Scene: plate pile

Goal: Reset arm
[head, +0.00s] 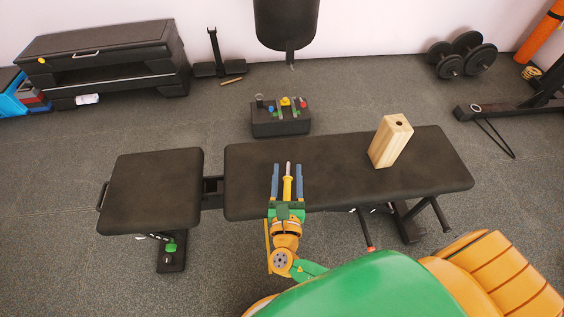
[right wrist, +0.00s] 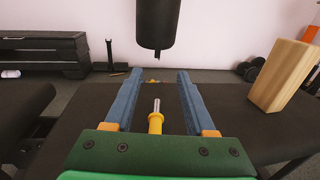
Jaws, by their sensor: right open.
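My right gripper (head: 287,167) is over the middle of the black padded bench (head: 425,160), pointing toward the back wall. Its two blue fingers stand apart in the right wrist view (right wrist: 156,78). A yellow rod with a silver tip (head: 287,188) lies along the line between the fingers and also shows in the right wrist view (right wrist: 156,117). I cannot tell whether it rests on the bench or belongs to the gripper. It touches neither finger. My left gripper is not in view.
A wooden block (head: 388,143) with a hole in its top stands on the bench, right of the gripper. A separate black seat (head: 150,190) is at left. A dark box with small coloured items (head: 280,124) stands behind the bench. A punching bag (head: 286,22) hangs beyond.

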